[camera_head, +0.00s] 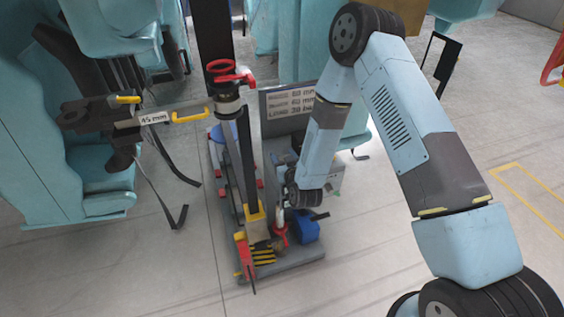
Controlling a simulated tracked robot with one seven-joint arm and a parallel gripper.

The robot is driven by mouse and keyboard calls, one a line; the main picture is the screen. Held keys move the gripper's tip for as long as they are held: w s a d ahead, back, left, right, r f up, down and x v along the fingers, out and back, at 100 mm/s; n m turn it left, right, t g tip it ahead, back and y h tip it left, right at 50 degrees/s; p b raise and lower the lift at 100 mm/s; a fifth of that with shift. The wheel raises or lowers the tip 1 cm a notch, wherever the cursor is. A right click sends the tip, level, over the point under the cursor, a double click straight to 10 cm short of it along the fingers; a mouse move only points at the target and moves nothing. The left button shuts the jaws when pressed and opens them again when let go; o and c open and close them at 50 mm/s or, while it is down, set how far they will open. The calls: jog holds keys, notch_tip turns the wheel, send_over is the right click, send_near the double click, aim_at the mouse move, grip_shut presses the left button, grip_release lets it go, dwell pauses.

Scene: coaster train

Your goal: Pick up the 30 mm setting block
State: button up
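I cannot make out a block marked 30 mm. Near the foot of the post, a blue block-like thing (306,228) sits on the grey base plate (292,261), with a small red part (280,236) just left of it. I cannot tell whether either is the setting block. My arm comes in from the lower right, bends at the top and reaches down to the plate. My gripper (281,210) is low beside the post, just above and left of the blue thing. Its fingers are small, dark and partly hidden by my wrist, so their opening and any contact are unclear.
A dark upright post with a red handwheel (228,70) stands on the plate. A bar labelled 45 mm (154,118) runs left from it to a teal seat. A sign (292,100) lists sizes behind the post. Straps hang left. Grey floor (390,245) is open at lower middle.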

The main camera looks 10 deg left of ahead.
jog(key=c, duration=1)
jog(key=shift+o, duration=0.2)
jog(key=shift+r, duration=0.1)
